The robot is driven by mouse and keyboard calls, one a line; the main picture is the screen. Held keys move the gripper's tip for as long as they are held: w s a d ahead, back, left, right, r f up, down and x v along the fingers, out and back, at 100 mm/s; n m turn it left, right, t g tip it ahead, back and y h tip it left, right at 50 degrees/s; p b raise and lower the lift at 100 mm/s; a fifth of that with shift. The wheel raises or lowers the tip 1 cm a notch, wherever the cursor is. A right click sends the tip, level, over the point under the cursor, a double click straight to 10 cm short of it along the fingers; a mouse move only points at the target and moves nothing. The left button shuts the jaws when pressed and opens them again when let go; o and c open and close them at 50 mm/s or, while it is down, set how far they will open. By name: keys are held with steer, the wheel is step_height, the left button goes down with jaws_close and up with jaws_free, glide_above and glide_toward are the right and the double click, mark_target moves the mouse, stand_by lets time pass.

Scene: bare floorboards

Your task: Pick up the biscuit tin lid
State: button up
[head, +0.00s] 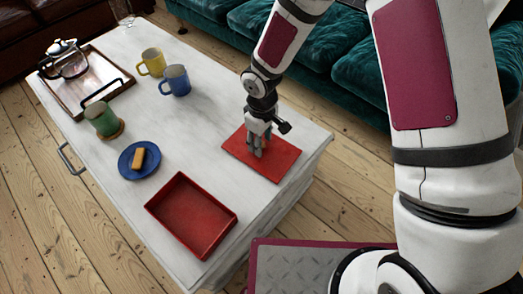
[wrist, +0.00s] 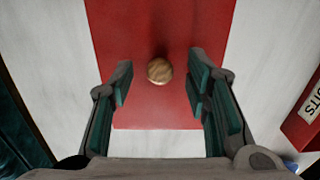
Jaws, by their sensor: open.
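The biscuit tin lid (head: 279,160) is a flat red rectangle lying on the white table, near its right end in the head view. In the wrist view the lid (wrist: 205,30) has a round wooden knob (wrist: 159,70) on top. My gripper (head: 256,150) points down over the lid. In the wrist view my open gripper (wrist: 160,85) has a finger on each side of the knob, with a gap on both sides. The knob is hidden behind the gripper in the head view. The open red biscuit tin (head: 192,217) sits apart from the lid, empty.
A blue plate (head: 139,161) with a biscuit (head: 139,158), a green cup (head: 103,120), a blue mug (head: 175,80), a yellow mug (head: 151,62) and a wooden tray (head: 120,91) with a glass pot (head: 70,66) stand farther left. A teal sofa (head: 345,70) is behind the table.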

steer(key=shift+f, duration=0.3)
steer(key=shift+r, duration=0.1)
jaws_close()
